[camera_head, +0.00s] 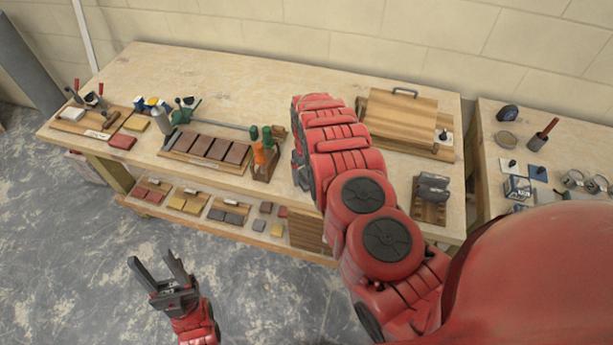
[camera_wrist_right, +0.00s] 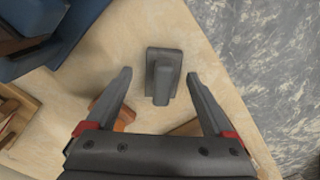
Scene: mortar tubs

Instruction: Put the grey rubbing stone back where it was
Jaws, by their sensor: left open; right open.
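A grey block with a raised grip, which looks like the grey rubbing stone (camera_wrist_right: 163,75), lies on the pale bench top near its edge in the right wrist view. My right gripper (camera_wrist_right: 158,80) is open, with one finger on each side of the block and a gap on both sides. In the head view my right arm hides this gripper, and I cannot make out the block there. My left gripper (camera_head: 152,258) is open and empty, over the floor in front of the bench.
A slotted wooden rack (camera_head: 428,213) with dark grey blocks (camera_head: 433,185) stands at the bench's right front. A wooden board (camera_head: 400,122) with a handle lies behind it. A holder with orange and green handles (camera_head: 264,158) stands left of my right arm. The bench's back middle (camera_head: 250,85) is clear.

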